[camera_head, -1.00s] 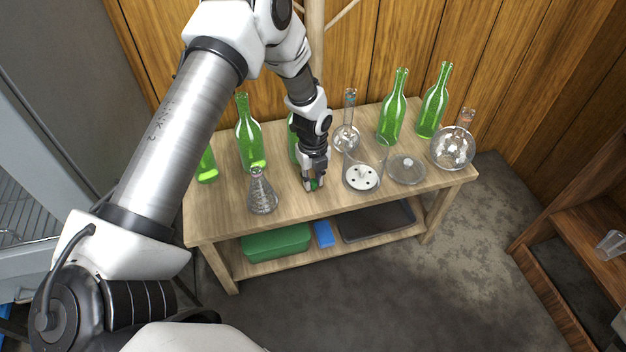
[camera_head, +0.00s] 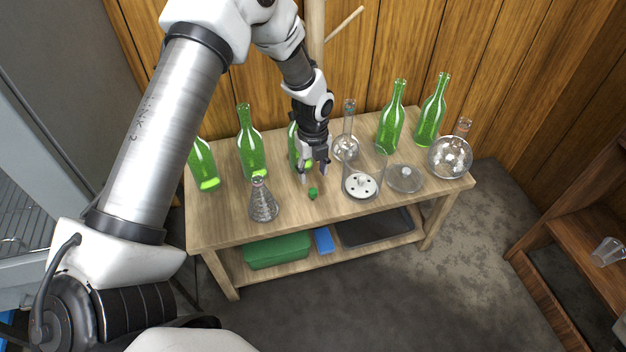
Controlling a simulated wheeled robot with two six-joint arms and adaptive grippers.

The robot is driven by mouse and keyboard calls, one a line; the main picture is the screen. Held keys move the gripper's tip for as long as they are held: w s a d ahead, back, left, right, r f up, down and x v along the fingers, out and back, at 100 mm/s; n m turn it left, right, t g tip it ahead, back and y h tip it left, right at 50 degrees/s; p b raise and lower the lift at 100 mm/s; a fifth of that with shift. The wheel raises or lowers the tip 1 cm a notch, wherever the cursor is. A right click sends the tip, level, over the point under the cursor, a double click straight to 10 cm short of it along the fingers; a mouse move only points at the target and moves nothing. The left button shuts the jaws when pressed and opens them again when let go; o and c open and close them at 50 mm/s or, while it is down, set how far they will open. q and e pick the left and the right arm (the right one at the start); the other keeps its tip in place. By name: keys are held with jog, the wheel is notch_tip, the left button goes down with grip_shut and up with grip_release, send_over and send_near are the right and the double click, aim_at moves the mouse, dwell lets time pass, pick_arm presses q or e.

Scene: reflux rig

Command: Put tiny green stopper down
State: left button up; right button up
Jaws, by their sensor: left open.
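The tiny green stopper (camera_head: 313,193) rests on the wooden table top (camera_head: 343,213), near its front edge, between the conical flask and the glass vessel with a perforated disc. My left gripper (camera_head: 314,177) is open and empty, just above and behind the stopper, apart from it. My right gripper is not in view.
A conical flask (camera_head: 262,201) stands left of the stopper, and a glass vessel with a white perforated disc (camera_head: 360,184) stands right. A glass lid (camera_head: 405,178), round flasks (camera_head: 450,157) and several green bottles (camera_head: 250,145) stand around. The lower shelf holds a green box (camera_head: 277,247).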

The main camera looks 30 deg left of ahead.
pick_arm(q)
notch_tip(320, 180, up, 5)
jog(key=s+d+f+n+h, duration=0.1)
jog(key=s+d+f+n, duration=0.2)
jog(key=s+f+n, duration=0.25)
jog(key=s+d+f+n, duration=0.4)
jog(key=s+f+n, duration=0.1)
jog(key=s+f, duration=0.2)
jog(key=s+d+f+n+y, duration=0.1)
jog(key=s+f+n, duration=0.3)
jog(key=s+n, duration=0.9)
jog(key=s, duration=0.3)
jog(key=shift+d+f+n+p, duration=0.2)
jog(key=shift+d+n+p, duration=0.1)
jog(key=shift+n+p, duration=0.1)
